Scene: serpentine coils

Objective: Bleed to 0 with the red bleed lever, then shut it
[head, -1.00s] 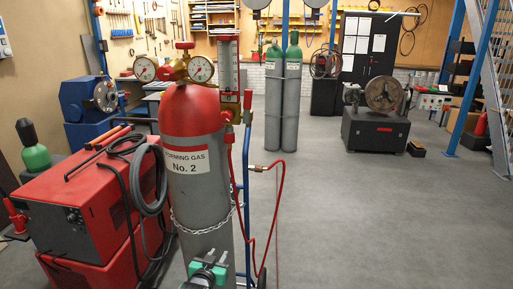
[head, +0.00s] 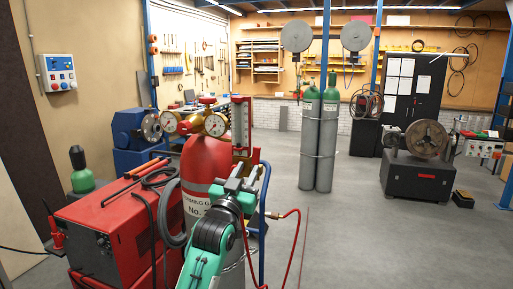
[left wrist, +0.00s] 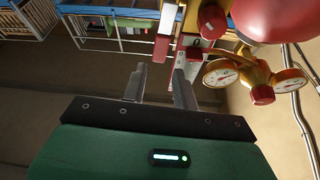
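The gas cylinder (head: 206,163) has a red top and a white label partly reading "No. 2". Its brass regulator carries two round gauges (head: 215,125), also seen in the left wrist view (left wrist: 223,72). A clear flow tube with a red top (head: 239,123) stands beside them. A red lever-like part (head: 255,156) shows right of its base; a red bar, probably the same lever, shows in the left wrist view (left wrist: 166,32). My left gripper (head: 244,172) is just below that part. Its fingers (left wrist: 161,80) are apart and empty, short of the bar. My right gripper is not in view.
A red welding machine (head: 107,232) with cables stands left of the cylinder. A red hose (head: 290,240) loops to its right, beside a blue trolley frame (head: 263,205). Two green-topped cylinders (head: 317,140) stand farther back.

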